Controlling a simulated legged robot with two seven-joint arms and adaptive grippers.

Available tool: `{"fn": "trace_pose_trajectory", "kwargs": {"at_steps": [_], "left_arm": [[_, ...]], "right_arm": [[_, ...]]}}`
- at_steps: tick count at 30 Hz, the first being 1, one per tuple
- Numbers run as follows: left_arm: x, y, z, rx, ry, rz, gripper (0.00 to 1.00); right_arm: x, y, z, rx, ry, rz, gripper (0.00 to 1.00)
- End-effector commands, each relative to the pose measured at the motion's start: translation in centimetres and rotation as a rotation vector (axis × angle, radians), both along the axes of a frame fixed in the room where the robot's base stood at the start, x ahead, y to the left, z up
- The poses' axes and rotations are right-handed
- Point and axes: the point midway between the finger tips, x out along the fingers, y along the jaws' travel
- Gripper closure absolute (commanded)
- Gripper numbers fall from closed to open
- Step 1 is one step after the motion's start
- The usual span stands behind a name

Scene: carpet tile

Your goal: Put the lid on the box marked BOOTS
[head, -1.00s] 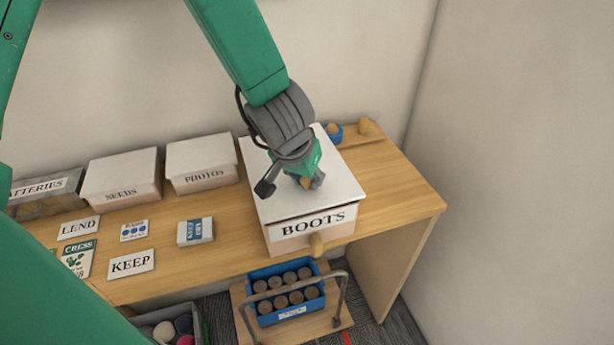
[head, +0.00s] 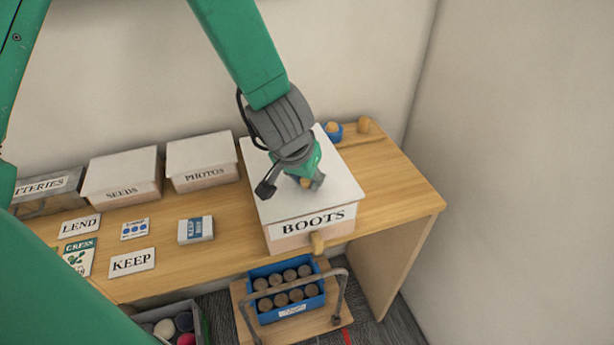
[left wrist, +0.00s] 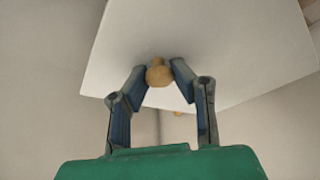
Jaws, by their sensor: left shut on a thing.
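The box marked BOOTS (head: 292,244) stands near the right end of the wooden table, its label (head: 313,221) facing front. A flat white lid (head: 335,187) lies squarely over its top. I cannot tell whether it rests fully on the rim or hovers slightly. My left gripper (head: 308,182) is above the lid, pointing down, shut on its round wooden knob (head: 304,182). In the left wrist view, the knob (left wrist: 159,74) is between the fingertips, with the white lid (left wrist: 200,45) beyond. My right gripper is not in view.
White boxes marked SEEDS (head: 124,177) and PHOTOS (head: 201,161) stand to the left. Signs and cards, including KEEP (head: 132,262), lie in front. A trolley (head: 240,300) with a blue crate (head: 270,317) stands below. Bare tabletop (head: 395,185) lies right of the box.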

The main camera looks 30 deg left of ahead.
Motion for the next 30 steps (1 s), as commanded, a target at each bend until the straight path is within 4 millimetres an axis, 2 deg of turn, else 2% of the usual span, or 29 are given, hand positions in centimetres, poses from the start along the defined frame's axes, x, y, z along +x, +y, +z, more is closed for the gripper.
{"fn": "trace_pose_trajectory", "kwargs": {"at_steps": [30], "left_arm": [[0.01,0.01,-0.77,0.000,0.000,0.000,1.00]], "right_arm": [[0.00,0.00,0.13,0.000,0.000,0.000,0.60]]}}
